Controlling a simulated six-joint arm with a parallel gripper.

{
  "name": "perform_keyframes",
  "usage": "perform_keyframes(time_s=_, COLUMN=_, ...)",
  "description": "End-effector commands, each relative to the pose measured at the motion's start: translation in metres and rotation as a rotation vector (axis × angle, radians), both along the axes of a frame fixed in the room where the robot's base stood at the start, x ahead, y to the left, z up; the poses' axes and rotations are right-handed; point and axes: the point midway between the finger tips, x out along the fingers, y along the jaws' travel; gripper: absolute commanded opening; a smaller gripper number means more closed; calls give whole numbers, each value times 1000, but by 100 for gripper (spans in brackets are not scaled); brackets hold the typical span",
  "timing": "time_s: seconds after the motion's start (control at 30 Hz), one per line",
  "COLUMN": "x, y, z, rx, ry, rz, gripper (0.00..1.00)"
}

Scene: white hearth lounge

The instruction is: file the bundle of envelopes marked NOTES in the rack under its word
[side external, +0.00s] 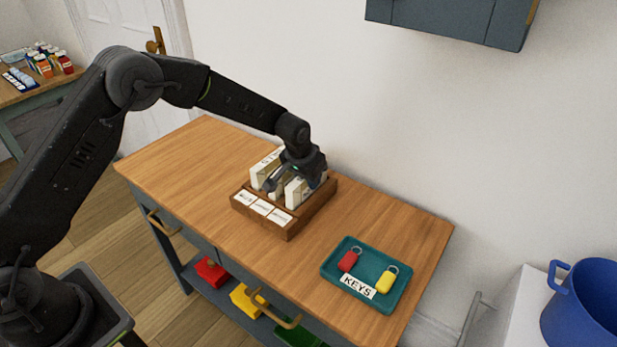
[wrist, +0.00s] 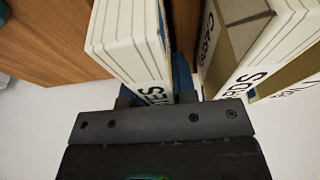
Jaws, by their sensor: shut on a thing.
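The wooden rack (side external: 313,222) stands on the wooden table, with three white word labels (side external: 262,207) along its front; their words are too small to read. My gripper (side external: 293,180) is low over the rack. In the wrist view it (wrist: 155,98) is shut on a white bundle of envelopes (wrist: 130,45) whose visible letters end in "ES"; the fingers hide the rest of the word. Whether the held bundle touches the rack floor is hidden.
A teal tray (side external: 331,267) marked KEYS, with a red and a yellow key fob, lies to the right of the rack. The table left of the rack is clear. A grey cabinet (side external: 450,20) hangs on the wall above.

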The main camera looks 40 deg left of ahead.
Motion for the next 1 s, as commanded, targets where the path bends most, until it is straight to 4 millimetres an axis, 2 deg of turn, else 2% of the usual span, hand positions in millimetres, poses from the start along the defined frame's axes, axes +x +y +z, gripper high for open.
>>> perform_keyframes(time_s=0.03, x=0, y=0, z=-2, rx=0, ry=0, rz=0, gripper=0)
perform_keyframes(time_s=0.07, x=0, y=0, z=-1, rx=0, ry=0, rz=0, gripper=28)
perform_keyframes(time_s=0.3, x=0, y=0, z=-1, rx=0, ry=0, rz=0, gripper=51)
perform_keyframes(time_s=0.53, x=0, y=0, z=-1, rx=0, ry=0, rz=0, gripper=51)
perform_keyframes(time_s=0.67, x=-1, y=0, z=8, rx=0, ry=-1, rz=0, gripper=51)
perform_keyframes(time_s=0.77, x=-5, y=0, z=23, rx=0, ry=-3, rz=0, gripper=51)
perform_keyframes(time_s=1.0, x=-21, y=0, z=72, rx=0, ry=-4, rz=0, gripper=51)
